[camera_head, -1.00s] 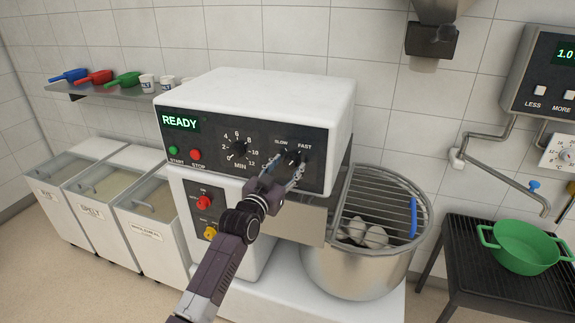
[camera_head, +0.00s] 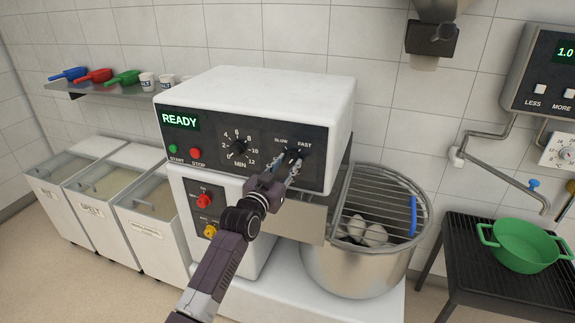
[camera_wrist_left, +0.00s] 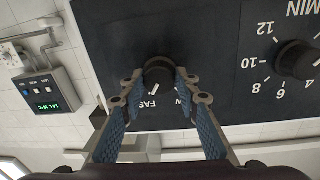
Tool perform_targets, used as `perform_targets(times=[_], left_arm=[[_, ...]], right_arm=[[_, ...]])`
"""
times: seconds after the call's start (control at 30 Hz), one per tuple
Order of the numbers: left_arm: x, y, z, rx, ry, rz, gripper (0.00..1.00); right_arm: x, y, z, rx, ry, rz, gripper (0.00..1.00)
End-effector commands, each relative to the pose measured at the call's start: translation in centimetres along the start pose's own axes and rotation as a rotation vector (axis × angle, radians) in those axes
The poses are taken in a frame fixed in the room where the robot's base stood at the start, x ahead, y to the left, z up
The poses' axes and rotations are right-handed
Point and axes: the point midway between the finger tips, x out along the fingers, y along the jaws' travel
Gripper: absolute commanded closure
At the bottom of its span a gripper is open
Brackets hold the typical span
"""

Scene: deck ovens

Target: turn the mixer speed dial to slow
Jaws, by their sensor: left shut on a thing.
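The mixer speed dial (camera_head: 291,154) is a small dark knob on the black panel (camera_head: 320,165), below the words SLOW and FAST. My left gripper (camera_head: 287,160) is shut on it, one finger on each side. In the left wrist view, which is upside down, the dial (camera_wrist_left: 158,73) sits between my fingertips (camera_wrist_left: 157,82). Its pale mark appears to point toward FAST; the SLOW label is mostly hidden by a finger. My right gripper is not in view.
The timer dial (camera_head: 238,148) is to the left on the same panel, beside the red stop button (camera_head: 196,154) and green start button (camera_head: 173,149). The display (camera_head: 180,121) reads READY. The mixer bowl (camera_head: 350,270) with its wire guard (camera_head: 375,205) stands below right.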

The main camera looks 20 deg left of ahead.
Motion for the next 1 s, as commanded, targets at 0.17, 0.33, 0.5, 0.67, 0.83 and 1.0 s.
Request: perform_targets(times=[0.17,0.33,0.5,0.67,0.83,1.0], left_arm=[[0.00,0.03,0.08,-0.070,0.004,-0.001,0.95],[0.00,-0.02,0.14,-0.190,0.012,-0.003,0.95],[0.00,0.02,0.18,-0.347,0.024,-0.004,0.95],[0.00,0.00,0.23,-0.500,0.036,-0.006,0.95],[0.00,0.00,0.27,-0.661,0.047,-0.007,0.95],[0.00,0.02,0.25,-0.818,0.060,-0.009,0.95]], right_arm=[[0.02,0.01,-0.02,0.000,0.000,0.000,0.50],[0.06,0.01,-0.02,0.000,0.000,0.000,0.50],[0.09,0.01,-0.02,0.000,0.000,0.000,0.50],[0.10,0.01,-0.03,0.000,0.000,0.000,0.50],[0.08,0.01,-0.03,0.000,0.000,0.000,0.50],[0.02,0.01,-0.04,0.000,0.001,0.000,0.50]])
